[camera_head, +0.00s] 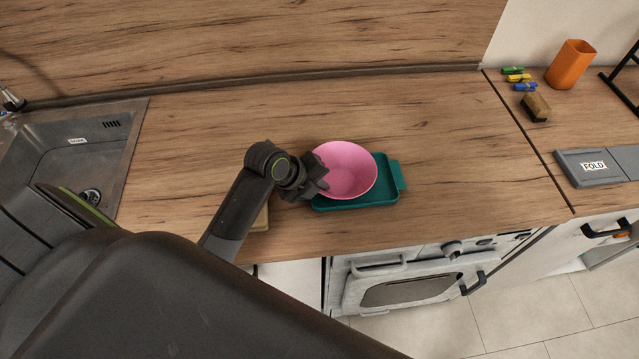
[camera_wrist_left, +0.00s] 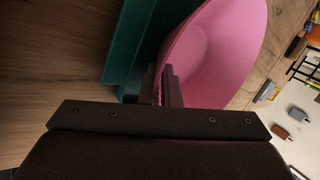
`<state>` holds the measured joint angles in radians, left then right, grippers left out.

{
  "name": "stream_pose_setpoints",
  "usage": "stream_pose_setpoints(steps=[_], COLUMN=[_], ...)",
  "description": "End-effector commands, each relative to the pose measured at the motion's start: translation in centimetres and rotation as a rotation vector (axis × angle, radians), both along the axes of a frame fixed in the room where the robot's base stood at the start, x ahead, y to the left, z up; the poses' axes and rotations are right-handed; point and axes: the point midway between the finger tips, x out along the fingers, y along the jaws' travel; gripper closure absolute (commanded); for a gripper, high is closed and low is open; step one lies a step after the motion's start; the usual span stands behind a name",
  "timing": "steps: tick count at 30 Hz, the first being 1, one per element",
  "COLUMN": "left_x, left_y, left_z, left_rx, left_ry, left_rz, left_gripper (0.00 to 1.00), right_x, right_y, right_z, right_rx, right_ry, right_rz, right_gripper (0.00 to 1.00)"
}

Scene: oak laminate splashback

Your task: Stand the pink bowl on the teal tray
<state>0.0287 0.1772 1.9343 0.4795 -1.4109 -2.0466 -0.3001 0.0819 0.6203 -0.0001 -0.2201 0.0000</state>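The pink bowl (camera_head: 345,168) is over the teal tray (camera_head: 380,195) on the wooden worktop, opening upward. Whether its base touches the tray or hangs just above it is hard to tell. My left gripper (camera_head: 318,178) is at the bowl's left rim. In the left wrist view, the gripper's two fingers (camera_wrist_left: 162,88) are close together with the bowl's pink wall (camera_wrist_left: 215,50) between them. The tray also shows in the left wrist view (camera_wrist_left: 125,55), beside the bowl's underside. The bowl hides much of the tray. My right gripper is out of view.
A pale beige object (camera_head: 262,218) lies partly hidden under my left arm. A sink (camera_head: 75,165) is at the left. At the right are an orange cup (camera_head: 570,64), a brown block (camera_head: 536,106) and a grey FOLD panel (camera_head: 590,168). The worktop behind the tray is clear.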

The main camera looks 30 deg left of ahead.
Motion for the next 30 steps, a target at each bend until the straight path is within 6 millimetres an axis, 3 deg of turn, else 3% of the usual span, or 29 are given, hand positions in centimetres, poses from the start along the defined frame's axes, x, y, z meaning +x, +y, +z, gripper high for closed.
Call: stream_pose_setpoints(steps=[3,9,20,30], left_x=[0.0,0.0,-0.2,-2.9], left_y=[0.0,0.0,0.3,2.1], left_z=[-0.2,-0.2,0.4,5.1], left_rx=[-0.001,0.000,0.001,0.006], left_ry=[-0.001,0.000,0.000,-0.004], left_rz=[0.000,0.000,0.001,-0.002], left_gripper=[1.00,0.75,0.75,0.75], right_x=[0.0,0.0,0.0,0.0], right_y=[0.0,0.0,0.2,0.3], right_z=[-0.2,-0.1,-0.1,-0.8], right_rx=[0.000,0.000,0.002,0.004], right_ry=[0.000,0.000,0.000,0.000], right_rz=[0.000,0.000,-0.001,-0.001], right_gripper=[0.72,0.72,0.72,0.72])
